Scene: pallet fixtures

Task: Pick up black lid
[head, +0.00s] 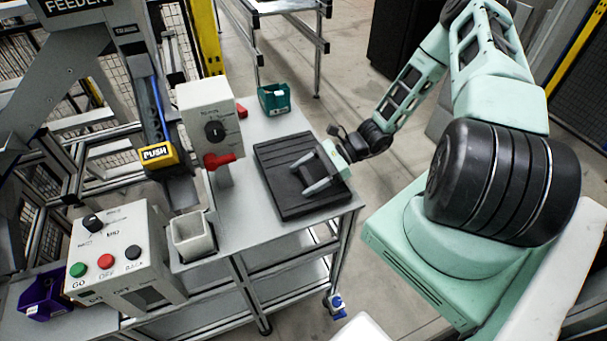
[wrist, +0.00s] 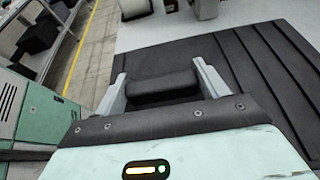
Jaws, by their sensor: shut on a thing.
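A black piece (wrist: 160,88) with rounded edges, likely the black lid or a raised part of it, sits between my two pale fingers in the wrist view. My gripper (head: 304,178) is shut on it. The gripper is low over the right part of a flat, black, grooved plate (head: 278,158) on the grey table; the plate also shows in the wrist view (wrist: 262,75). I cannot tell whether the held piece is joined to the plate or lifted clear of it. The underside of the held piece is hidden.
The grey table (head: 240,220) also bears a teal bin (head: 275,99) at the back. A switch box with a red handle (head: 212,125) stands left of the plate. A square grey cup (head: 193,240) and a button box (head: 120,250) are further left. Floor lies right of the table.

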